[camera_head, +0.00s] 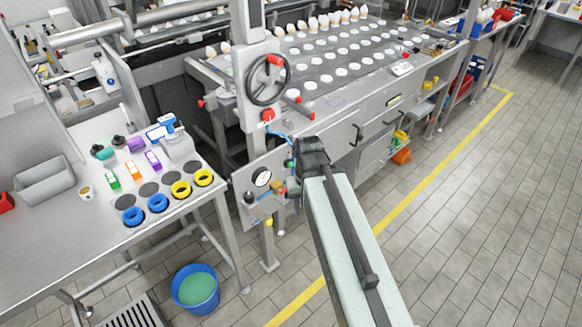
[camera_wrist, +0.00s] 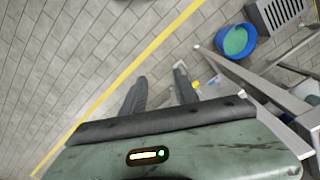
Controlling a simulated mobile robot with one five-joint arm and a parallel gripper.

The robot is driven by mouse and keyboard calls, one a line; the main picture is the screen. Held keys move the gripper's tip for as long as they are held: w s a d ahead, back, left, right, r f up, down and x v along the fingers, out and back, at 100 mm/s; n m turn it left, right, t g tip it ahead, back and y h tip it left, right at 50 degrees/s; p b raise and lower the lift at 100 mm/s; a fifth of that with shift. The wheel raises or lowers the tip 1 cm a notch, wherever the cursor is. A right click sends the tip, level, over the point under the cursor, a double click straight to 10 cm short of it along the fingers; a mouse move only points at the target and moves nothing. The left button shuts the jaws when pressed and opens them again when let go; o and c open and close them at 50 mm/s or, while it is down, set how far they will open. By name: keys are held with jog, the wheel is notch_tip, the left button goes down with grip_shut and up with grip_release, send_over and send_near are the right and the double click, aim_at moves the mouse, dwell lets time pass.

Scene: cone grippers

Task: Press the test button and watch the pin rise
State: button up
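My gripper (camera_wrist: 160,76) is open and empty in the wrist view, its two dark fingers apart and pointing over the tiled floor. In the head view the dark end of my arm (camera_head: 312,152) is beside the machine's lower front panel (camera_head: 254,205), to the right of its round gauge (camera_head: 262,178). The panel carries brass fittings and small dark knobs, partly hidden near my arm. A red knob (camera_head: 268,115) is on the upright column, below the handwheel (camera_head: 268,80). I cannot tell which part is the test button, and I cannot make out the pin.
The steel bench (camera_head: 75,240) at left holds yellow and blue rings, small coloured blocks and a grey tub (camera_head: 44,181). A blue bucket (camera_head: 196,289) of green liquid stands on the floor. A cone-topped machine table (camera_head: 340,75) is behind. The floor at right is clear beyond a yellow line.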

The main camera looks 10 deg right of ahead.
grip_shut()
jog(key=shift+a, duration=0.1)
dwell(1.7)
